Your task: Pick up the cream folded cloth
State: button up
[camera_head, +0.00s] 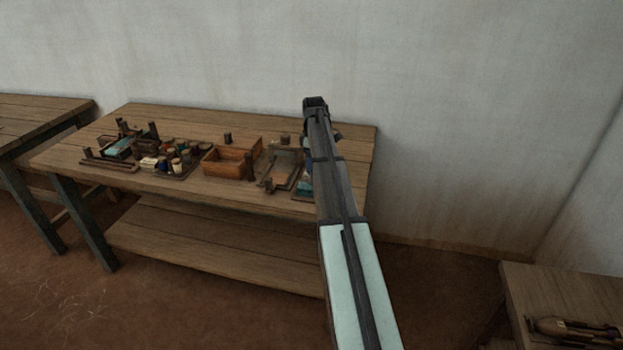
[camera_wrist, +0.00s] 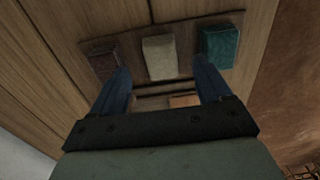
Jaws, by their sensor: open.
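The cream folded cloth (camera_wrist: 160,58) lies flat on a dark wooden tray (camera_wrist: 136,32) in the wrist view, in the middle of a row of three. A dark brown folded cloth (camera_wrist: 102,58) is to its left and a teal folded cloth (camera_wrist: 219,45) to its right. My gripper (camera_wrist: 163,72) is open, with its blue fingers on either side of the cream cloth in the picture and nothing between them. I cannot tell its height above the cloth. In the head view my arm hides the cream cloth, and the teal cloth (camera_head: 303,187) shows partly beside it.
The wooden table (camera_head: 190,120) also bears an open orange-brown box (camera_head: 230,160), several thread spools (camera_head: 172,160) and a small wooden frame (camera_head: 283,170). The plaster wall (camera_head: 450,100) stands behind it. Another table (camera_head: 40,115) is at the left.

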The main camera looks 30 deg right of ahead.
notch_tip(320, 180, down, 5)
jog(key=shift+a+r, duration=0.1)
jog(key=shift+a, duration=0.05)
jog(key=shift+c, duration=0.2)
jog(key=c, duration=1.1)
